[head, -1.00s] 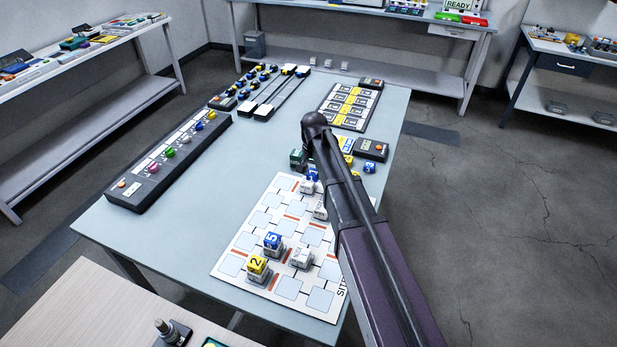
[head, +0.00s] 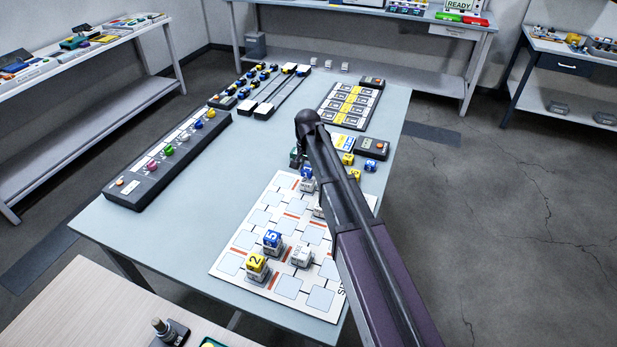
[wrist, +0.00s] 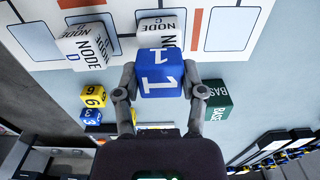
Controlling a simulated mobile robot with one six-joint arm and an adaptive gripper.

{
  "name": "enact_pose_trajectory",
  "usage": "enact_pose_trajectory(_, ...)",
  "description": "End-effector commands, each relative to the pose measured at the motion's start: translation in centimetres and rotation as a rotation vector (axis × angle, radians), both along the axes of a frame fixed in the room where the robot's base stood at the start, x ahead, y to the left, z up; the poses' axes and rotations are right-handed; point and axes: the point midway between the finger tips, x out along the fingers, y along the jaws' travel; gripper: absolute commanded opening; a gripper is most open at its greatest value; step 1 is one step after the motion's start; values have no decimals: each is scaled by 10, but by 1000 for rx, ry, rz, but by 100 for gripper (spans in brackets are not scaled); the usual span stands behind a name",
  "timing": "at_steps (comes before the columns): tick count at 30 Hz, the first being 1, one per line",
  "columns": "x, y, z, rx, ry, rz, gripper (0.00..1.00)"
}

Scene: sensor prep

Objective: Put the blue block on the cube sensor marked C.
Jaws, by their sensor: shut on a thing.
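My gripper (wrist: 160,76) is shut on the blue block (wrist: 159,74) marked 1, with a finger on each side of it. The cube sensor marked C (wrist: 160,32) is a white cube just beyond the block in the wrist view, standing on the white board. The block hides part of the cube's near side; whether they touch I cannot tell. In the head view the blue block (head: 306,171) shows just above a white cube (head: 307,186) at the board's far corner. My arm hides most of the gripper there.
The white cube marked NODE D (wrist: 83,47) stands beside C. A green BASE cube (wrist: 217,101) is close to one finger. Yellow (wrist: 95,96) and blue (wrist: 91,116) small blocks lie on the other side.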

Motion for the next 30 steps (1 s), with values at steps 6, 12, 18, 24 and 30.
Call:
enact_pose_trajectory(6,0,0,-19,0,0,0,17)
enact_pose_trajectory(12,0,-1,-20,0,0,0,17)
enact_pose_trajectory(18,0,-1,-19,0,0,-1,17)
enact_pose_trajectory(24,0,-1,-24,0,0,-1,17)
enact_pose_trajectory(30,0,-1,-22,0,0,-1,87)
